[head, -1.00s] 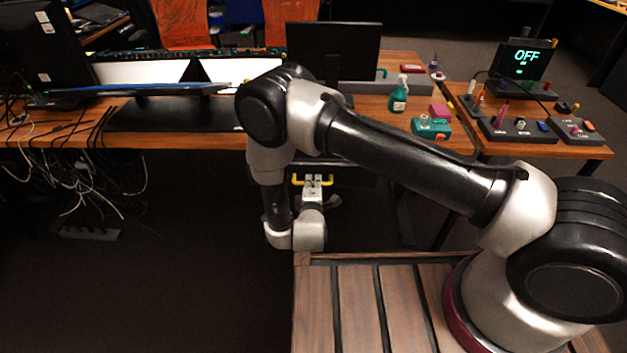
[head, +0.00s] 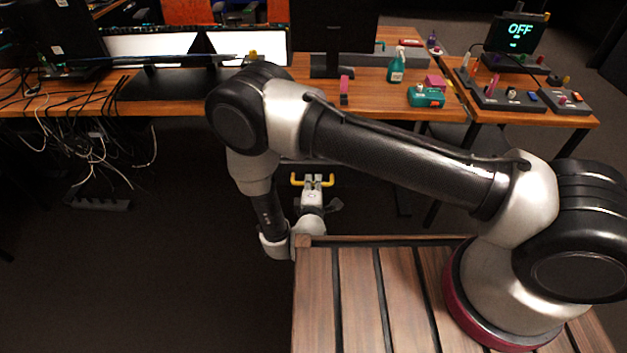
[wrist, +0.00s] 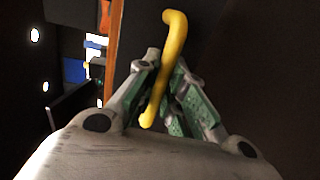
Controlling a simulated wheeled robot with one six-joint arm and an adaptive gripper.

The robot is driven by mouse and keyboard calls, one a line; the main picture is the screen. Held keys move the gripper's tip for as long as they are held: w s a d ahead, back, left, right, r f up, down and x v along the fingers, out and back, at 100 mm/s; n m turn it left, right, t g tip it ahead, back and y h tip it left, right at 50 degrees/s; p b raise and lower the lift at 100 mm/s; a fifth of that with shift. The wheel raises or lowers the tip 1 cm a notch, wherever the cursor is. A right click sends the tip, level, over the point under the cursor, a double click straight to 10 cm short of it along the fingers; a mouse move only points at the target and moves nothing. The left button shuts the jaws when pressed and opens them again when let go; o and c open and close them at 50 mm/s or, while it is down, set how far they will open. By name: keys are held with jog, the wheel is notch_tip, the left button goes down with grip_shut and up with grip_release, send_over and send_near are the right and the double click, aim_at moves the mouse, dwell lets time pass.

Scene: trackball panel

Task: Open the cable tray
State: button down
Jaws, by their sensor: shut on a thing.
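A yellow bar handle (head: 327,181) shows under the desk in the head view, and the wrist view shows it close up (wrist: 176,45). In the wrist view the handle runs between the two green-padded fingers of my gripper (wrist: 165,98), which is shut on it. In the head view my gripper (head: 313,182) is at the middle of the handle, below the desk's front edge. A dark surface (wrist: 225,50) lies behind the handle in the wrist view. The cable tray's own outline is too dark to make out.
The wooden desk (head: 380,93) above holds monitors, a green spray bottle (head: 396,66) and a teal box (head: 426,96). Loose cables (head: 95,150) hang from the desk at left. A side table at right holds control boxes and a screen (head: 519,36) reading OFF.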

jog(key=c, duration=1.5)
grip_release()
notch_tip(320, 180, up, 4)
jog(key=shift+f, duration=0.25)
jog(key=o, duration=1.1)
jog(key=r, duration=0.3)
jog(key=shift+w+r, duration=0.15)
jog(key=shift+w, duration=0.05)
jog(key=shift+c, duration=0.2)
jog(key=r, duration=0.3)
jog(key=shift+s, duration=0.3)
jog(key=shift+c, duration=0.9)
jog(key=shift+r, duration=0.1)
jog(key=c, duration=0.9)
jog(key=shift+o, duration=0.2)
